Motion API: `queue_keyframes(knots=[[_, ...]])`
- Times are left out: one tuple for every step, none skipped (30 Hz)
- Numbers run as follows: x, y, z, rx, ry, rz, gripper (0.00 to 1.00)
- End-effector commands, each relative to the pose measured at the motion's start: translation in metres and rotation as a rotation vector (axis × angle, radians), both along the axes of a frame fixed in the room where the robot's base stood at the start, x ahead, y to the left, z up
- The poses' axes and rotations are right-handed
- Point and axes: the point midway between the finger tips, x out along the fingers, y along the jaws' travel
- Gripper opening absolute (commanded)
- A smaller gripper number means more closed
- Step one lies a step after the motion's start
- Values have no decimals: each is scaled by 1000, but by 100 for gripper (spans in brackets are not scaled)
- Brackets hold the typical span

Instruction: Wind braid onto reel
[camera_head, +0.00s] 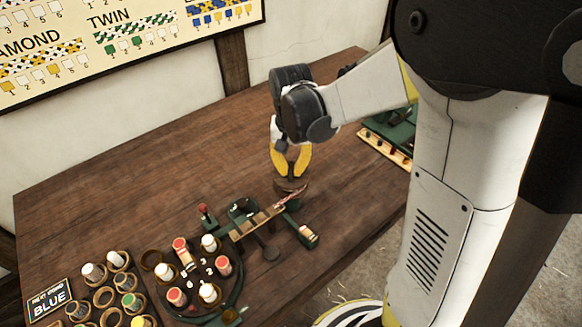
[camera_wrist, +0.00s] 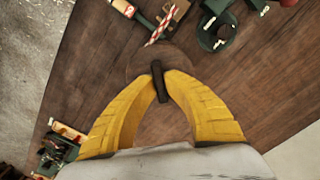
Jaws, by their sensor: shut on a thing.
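My gripper (camera_head: 291,176) points down over the table, its yellow fingers shut on a dark bar-like handle. In the wrist view my gripper (camera_wrist: 160,80) has this handle (camera_wrist: 160,85) between its fingertips. Below it is a round brown wooden reel (camera_wrist: 140,62), which shows only partly in the head view (camera_head: 290,185). A short red and white braid (camera_head: 291,197) runs from the green braiding stand (camera_head: 262,216) to the reel's edge. The braid also shows in the wrist view (camera_wrist: 160,29). How much braid lies on the reel is hidden.
A round dark plate (camera_head: 204,271) with red and white bobbins stands at the front. Ring holders (camera_head: 104,297) with more bobbins and a "BLUE" sign (camera_head: 49,299) are at front left. A green rack (camera_head: 390,137) is at the right edge. The table's left and back are clear.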

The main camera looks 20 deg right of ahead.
Motion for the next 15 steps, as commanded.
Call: queue_keyframes(knots=[[0, 0, 0, 0, 1, 41, 0], [0, 0, 0, 0, 1, 70, 0], [-1, 0, 0, 0, 1, 108, 0], [-1, 0, 0, 0, 1, 137, 0], [-1, 0, 0, 0, 1, 165, 0], [-1, 0, 0, 0, 1, 204, 0], [-1, 0, 0, 0, 1, 232, 0], [-1, 0, 0, 0, 1, 260, 0], [-1, 0, 0, 0, 1, 299, 0], [-1, 0, 0, 0, 1, 327, 0], [-1, 0, 0, 0, 1, 355, 0], [-1, 0, 0, 0, 1, 394, 0], [-1, 0, 0, 0, 1, 422, 0], [-1, 0, 0, 0, 1, 450, 0], [-1, 0, 0, 0, 1, 489, 0]])
